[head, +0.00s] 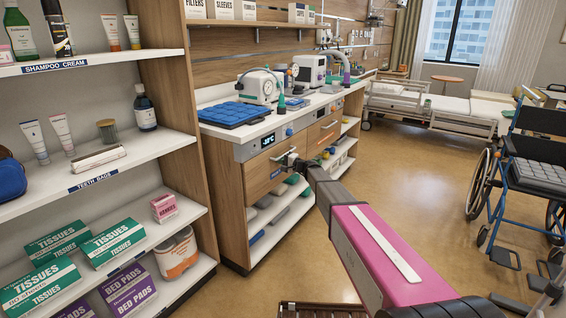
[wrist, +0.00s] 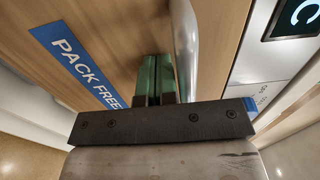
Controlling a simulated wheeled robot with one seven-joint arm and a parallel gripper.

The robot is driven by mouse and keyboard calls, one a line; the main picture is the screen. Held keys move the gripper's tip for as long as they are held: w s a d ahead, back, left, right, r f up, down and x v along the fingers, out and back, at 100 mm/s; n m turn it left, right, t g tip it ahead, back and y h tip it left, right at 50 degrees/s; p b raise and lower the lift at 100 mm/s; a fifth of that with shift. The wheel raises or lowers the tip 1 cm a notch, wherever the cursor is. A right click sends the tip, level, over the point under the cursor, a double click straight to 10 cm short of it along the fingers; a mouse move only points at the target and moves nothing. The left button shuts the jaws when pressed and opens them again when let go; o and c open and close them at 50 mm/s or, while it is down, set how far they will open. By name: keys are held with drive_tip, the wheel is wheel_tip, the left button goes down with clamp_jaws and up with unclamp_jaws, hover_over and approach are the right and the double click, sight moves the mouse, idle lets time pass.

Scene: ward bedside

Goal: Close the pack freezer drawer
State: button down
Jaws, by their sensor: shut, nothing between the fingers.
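The pack freezer drawer (head: 262,178) has a wood front in the cabinet under the counter, below a panel with a lit display (head: 268,141). It looks about level with the cabinet face; I cannot tell whether a small gap remains. In the wrist view, its wood front (wrist: 115,25) fills the upper left, with a blue label (wrist: 75,62) reading "PACK FREE", the rest hidden by my gripper. My gripper (head: 287,160) is at the drawer front. Its green fingers (wrist: 153,78) are shut and empty, just left of the metal bar handle (wrist: 186,45), not around it. Contact with the front is unclear.
A shelf unit (head: 105,155) with tissues and bottles stands close on the left. A blue tray (head: 235,114) and devices sit on the counter. A wheelchair (head: 530,165) is at the right and a bed (head: 410,100) behind. The floor (head: 400,170) between is clear.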

drive_tip(key=shift+w+a, duration=0.3)
drive_tip(key=shift+a, duration=0.05)
drive_tip(key=v, duration=1.5)
drive_tip(key=s+d+f+n+g+h, duration=0.25)
drive_tip(key=s+f, duration=0.25)
drive_tip(key=s, duration=0.6)
drive_tip(key=s+d+f+n+g+h, duration=0.2)
drive_tip(key=s+f+g+h, duration=0.25)
drive_tip(key=s, duration=0.55)
drive_tip(key=s+d+f+g+h, duration=0.1)
drive_tip(key=s+d+h, duration=0.3)
drive_tip(key=s, duration=0.5)
drive_tip(key=s+d+f+n+g+h, duration=0.1)
drive_tip(key=s+d+h, duration=0.3)
drive_tip(key=s+d, duration=0.4)
drive_tip(key=shift+s+d+f+h, duration=0.35)
drive_tip(key=shift+s+f, duration=0.3)
drive_tip(key=shift+s, duration=0.15)
